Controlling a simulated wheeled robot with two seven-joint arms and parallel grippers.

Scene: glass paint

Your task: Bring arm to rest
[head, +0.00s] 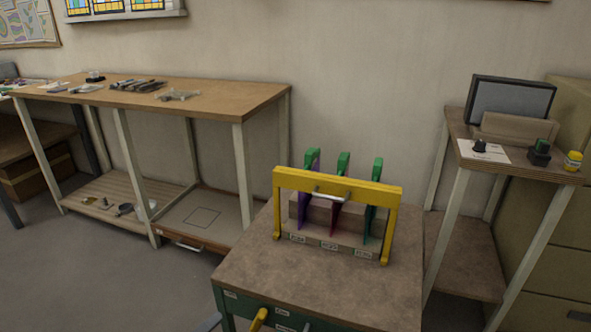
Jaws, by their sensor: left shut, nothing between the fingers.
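A small grey sliver at the bottom edge, left of the green cabinet, appears to be the tip of my left gripper (212,323). It is shut and empty, low down and apart from the rack on the cabinet. The rest of my left arm is out of the picture. My right gripper is not in view.
A green cabinet (318,282) with a brown top stands at the front centre. It bears a yellow-framed rack (335,184) with several green-topped pieces. A long workbench (225,97) stands at left, a small stand (463,128) at right. Bare floor (100,270) lies at front left.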

